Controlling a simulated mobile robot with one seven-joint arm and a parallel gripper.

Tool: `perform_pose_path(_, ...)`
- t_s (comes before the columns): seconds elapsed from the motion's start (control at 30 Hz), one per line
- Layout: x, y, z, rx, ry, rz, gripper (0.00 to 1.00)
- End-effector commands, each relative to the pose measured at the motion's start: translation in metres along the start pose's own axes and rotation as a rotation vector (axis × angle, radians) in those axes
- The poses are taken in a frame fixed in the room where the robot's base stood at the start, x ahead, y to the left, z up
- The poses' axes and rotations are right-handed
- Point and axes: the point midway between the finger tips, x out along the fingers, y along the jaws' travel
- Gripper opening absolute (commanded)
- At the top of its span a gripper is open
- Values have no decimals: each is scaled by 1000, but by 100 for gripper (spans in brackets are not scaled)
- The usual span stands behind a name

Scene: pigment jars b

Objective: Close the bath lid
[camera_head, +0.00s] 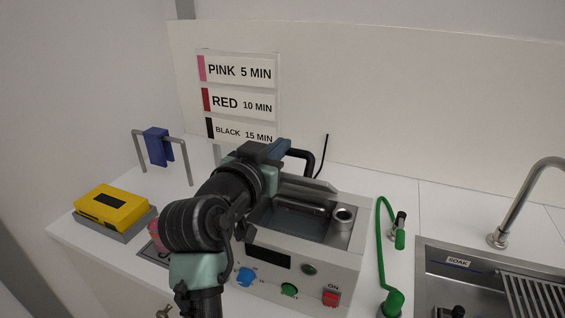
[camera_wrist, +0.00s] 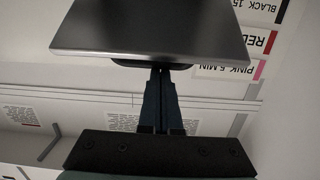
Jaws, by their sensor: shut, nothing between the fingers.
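The bath (camera_head: 325,265) is a grey box with an open metal basin and coloured knobs on its front. Its grey lid (camera_head: 318,185) is raised at the back of the basin, seen nearly edge-on, with a black handle (camera_head: 308,160) behind it. In the wrist view the lid (camera_wrist: 150,28) fills the top, with a dark part below its edge. My gripper (camera_head: 284,148) is at the lid's back side near the handle. Its shut fingers (camera_wrist: 160,74) reach the dark part under the lid's edge; I cannot tell whether they touch. My arm hides the bath's left part.
A yellow box (camera_head: 112,205) and a blue piece on a metal stand (camera_head: 157,147) are at left. A green hose (camera_head: 381,245) stands right of the bath, then a sink (camera_head: 450,250) with a tap (camera_head: 525,205). Time labels (camera_head: 238,100) are on a board behind.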

Motion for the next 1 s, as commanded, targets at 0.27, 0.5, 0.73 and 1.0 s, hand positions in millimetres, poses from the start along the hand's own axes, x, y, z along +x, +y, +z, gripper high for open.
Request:
perform_pose_path(0.27, -14, 1, 33, -1, 135, -2, 0)
perform_pose_path(0.5, -26, 1, 49, 0, 251, -3, 0)
perform_pose_path(0.73, -35, 2, 65, 1, 359, -4, 0)
perform_pose_path(1.0, -44, 2, 83, 2, 480, -6, 0)
